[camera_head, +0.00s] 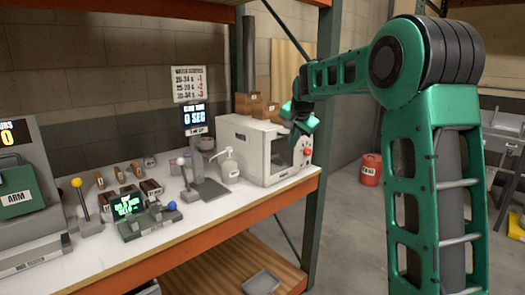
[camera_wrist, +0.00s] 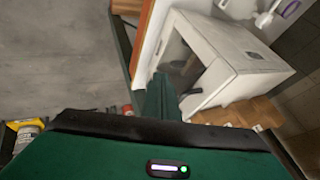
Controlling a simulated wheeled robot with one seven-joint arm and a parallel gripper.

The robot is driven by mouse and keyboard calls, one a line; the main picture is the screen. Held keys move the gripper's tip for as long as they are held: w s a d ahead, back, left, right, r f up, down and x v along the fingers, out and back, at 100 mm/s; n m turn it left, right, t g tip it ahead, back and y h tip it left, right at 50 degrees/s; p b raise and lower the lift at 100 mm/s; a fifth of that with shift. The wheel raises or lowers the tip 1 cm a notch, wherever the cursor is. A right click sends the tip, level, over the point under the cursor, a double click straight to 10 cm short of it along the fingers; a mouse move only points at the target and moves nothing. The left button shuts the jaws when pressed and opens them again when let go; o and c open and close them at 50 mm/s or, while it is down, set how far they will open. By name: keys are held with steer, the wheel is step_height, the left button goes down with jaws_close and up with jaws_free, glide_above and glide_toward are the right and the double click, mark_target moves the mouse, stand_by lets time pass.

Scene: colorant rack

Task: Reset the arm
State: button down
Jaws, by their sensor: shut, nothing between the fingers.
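My green arm rises at the right of the head view and reaches left across it at upper height. My gripper (camera_head: 308,123) hangs at the arm's far end, in front of the white box-shaped machine (camera_head: 243,148). In the wrist view my gripper (camera_wrist: 160,88) is shut and empty, and the white machine (camera_wrist: 235,62) lies beyond it, tilted in the picture. Whether the gripper touches the machine cannot be told.
The white bench top (camera_head: 150,235) holds a pump bottle (camera_head: 228,167), a lever with a yellow knob (camera_head: 80,195), a small green display (camera_head: 127,205) and several small blocks. A red bucket (camera_head: 371,169) stands on the floor behind.

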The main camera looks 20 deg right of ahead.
steer(key=s+d+f+n+g, duration=0.1)
steer(key=s+f+g, duration=0.15)
steer(key=s, duration=1.15)
steer(key=s+d+f+n+g, duration=0.1)
steer(key=s+d+f+n, duration=0.15)
steer(key=s, duration=1.05)
steer(key=s+a+f+g, duration=0.1)
steer(key=s+a+f, duration=0.1)
steer(key=s, duration=0.6)
steer(key=s+a+f+n+g+y, duration=0.1)
steer(key=s+a+f, duration=0.1)
steer(key=s+f, duration=0.3)
steer(key=s+a+f+n+g+y, duration=0.1)
steer(key=s+a+f, duration=0.1)
steer(key=s, duration=1)
steer(key=shift+s+f, duration=0.35)
steer(key=shift+f, duration=0.35)
steer(key=shift+a, duration=0.1)
steer(key=shift+w+f+g, duration=0.25)
steer(key=shift+w, duration=0.4)
